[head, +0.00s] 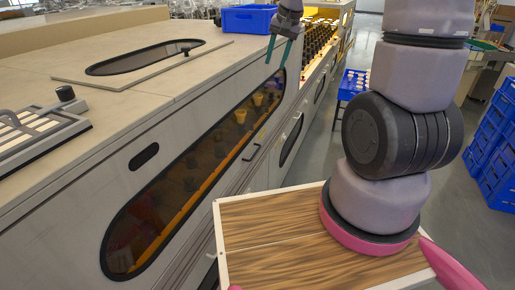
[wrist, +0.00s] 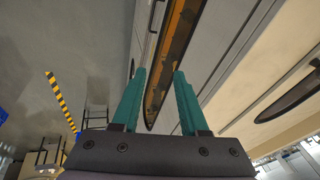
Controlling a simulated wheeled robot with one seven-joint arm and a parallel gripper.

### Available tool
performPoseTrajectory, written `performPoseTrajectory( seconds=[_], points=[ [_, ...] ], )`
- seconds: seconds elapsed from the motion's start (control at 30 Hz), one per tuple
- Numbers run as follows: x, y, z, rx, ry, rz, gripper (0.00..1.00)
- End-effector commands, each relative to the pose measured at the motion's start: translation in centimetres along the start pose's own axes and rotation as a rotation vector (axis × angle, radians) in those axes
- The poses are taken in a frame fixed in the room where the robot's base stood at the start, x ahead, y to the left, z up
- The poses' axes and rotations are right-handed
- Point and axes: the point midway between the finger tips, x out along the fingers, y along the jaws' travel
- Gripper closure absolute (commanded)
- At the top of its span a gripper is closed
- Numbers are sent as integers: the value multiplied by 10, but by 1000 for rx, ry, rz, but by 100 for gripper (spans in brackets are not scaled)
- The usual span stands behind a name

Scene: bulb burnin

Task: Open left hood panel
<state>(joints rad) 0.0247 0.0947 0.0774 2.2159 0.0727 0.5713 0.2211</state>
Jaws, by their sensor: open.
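A long beige machine fills the left of the head view. Its front has a long dark-windowed panel (head: 190,175) with orange-lit shapes behind the glass, and a small dark handle (head: 251,152) near its lower right. A second windowed panel (head: 291,139) is farther right. A flat lid (head: 205,59) with an oval window and a dark knob lies on top. I cannot tell which one is the left hood panel. My gripper (head: 276,65) has teal fingers, open and empty, in front of the machine's upper front edge. In the wrist view the gripper (wrist: 159,72) points at a lit window (wrist: 178,50).
A blue crate (head: 248,18) sits on the machine top beside my gripper. Rows of bulbs (head: 318,35) stand farther along. Blue crates (head: 493,140) are stacked at the right, and another blue crate (head: 353,83) is near the aisle. The grey floor (head: 318,150) between is clear.

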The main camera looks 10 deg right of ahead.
Motion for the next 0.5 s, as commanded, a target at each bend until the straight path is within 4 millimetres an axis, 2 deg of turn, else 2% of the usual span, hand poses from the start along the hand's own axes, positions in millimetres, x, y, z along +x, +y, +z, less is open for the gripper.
performPoseTrajectory(
  seconds=[0.03,0.17,0.3,0.4,0.5],
  points=[
    [30,0,-4,13,-29,14,56],
    [99,1,-11,48,-80,40,56],
    [175,7,-8,88,-131,63,56],
    [221,13,-1,114,-162,77,56],
    [256,19,7,135,-184,87,56]
  ],
)
